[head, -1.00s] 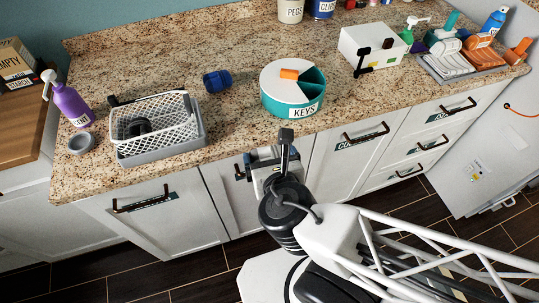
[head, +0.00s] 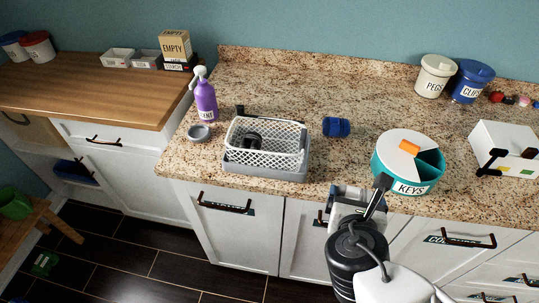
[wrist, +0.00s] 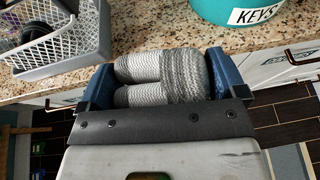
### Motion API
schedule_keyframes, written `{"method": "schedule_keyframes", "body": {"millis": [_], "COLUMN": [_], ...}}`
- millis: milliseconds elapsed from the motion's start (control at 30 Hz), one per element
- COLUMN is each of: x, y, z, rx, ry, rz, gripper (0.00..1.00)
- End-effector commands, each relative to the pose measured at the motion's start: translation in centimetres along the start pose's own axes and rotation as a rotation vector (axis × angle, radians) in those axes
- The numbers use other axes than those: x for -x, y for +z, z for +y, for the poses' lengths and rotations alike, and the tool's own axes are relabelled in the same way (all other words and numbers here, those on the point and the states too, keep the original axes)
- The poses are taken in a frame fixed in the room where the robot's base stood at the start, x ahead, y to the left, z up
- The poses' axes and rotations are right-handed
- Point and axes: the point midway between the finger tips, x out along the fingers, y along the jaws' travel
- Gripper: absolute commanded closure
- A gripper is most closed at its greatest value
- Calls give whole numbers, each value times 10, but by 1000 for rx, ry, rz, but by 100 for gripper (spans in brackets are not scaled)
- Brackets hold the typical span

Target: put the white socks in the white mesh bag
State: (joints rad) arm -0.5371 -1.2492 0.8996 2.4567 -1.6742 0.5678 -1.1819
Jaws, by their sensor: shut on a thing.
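My gripper (wrist: 158,78) is shut on the white socks (wrist: 185,72), a ribbed grey-white knitted bundle between its two blue fingers in the wrist view. In the head view my gripper (head: 352,203) is at the counter's front edge, right of the basket and left of the teal KEYS container; the socks are hidden there. A white mesh basket (head: 290,139) stands in a grey tray on the counter, with a dark object inside. Its corner also shows at upper left in the wrist view (wrist: 88,42). I cannot make out a separate white mesh bag.
The round teal KEYS container (head: 392,177) stands right of the basket. A blue rolled item (head: 337,127) lies between them, farther back. The counter behind is mostly clear.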

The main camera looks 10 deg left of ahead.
Motion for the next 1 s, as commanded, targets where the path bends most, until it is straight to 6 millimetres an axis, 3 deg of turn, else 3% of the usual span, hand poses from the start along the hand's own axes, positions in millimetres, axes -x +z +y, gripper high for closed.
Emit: {"method": "schedule_keyframes", "body": {"millis": [267, 533, 1000], "x": [-50, -113, -241], "y": [66, 127, 211], "z": [30, 52, 60], "rx": [4, 8, 15], "ry": [6, 16, 36], "rz": [1, 2, 1], "gripper": [34, 34, 34]}}
